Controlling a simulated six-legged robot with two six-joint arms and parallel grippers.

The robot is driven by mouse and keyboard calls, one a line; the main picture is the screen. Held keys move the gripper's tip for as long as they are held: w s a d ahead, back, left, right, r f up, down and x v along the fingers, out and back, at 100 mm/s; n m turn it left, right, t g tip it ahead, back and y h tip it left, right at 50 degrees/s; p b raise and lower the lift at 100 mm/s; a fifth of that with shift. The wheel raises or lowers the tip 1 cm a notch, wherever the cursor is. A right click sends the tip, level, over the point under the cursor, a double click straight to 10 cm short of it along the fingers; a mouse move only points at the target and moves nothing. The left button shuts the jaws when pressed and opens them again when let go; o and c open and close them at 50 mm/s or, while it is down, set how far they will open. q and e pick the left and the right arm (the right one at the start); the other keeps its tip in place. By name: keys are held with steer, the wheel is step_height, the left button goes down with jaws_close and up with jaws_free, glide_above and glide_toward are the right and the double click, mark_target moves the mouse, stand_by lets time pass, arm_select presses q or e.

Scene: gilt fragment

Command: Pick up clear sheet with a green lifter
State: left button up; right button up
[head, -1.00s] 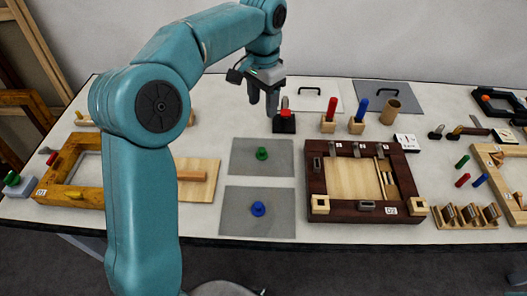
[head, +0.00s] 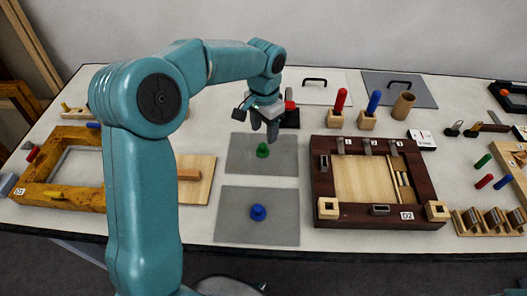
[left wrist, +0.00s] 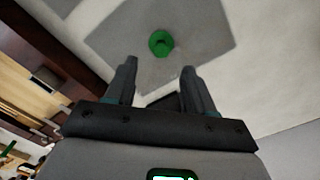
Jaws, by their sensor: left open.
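The clear sheet (head: 240,160) lies flat on the table and looks grey. Its green lifter (head: 263,150) stands up near its middle. In the left wrist view the green lifter (left wrist: 160,43) shows beyond the fingertips, with the sheet (left wrist: 205,35) around it. My left gripper (head: 264,138) is above the far part of the sheet, just above and behind the lifter in the head view. Its fingers are apart with nothing between them, as the left wrist view (left wrist: 155,75) shows. My right gripper is not in view.
A similar sheet with a blue lifter (head: 258,212) lies in front. A dark wooden frame (head: 318,190) stands to the right, a board with a wooden handle (head: 197,190) to the left. A black base with a red top (head: 289,117) is close behind the gripper.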

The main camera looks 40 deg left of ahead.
mark_target(263, 145)
arm_select(q)
steer(key=f, duration=0.5)
steer(key=shift+s+a+f, duration=0.15)
steer(key=shift+s+f, duration=0.1)
steer(key=shift+f, duration=0.1)
jaws_close()
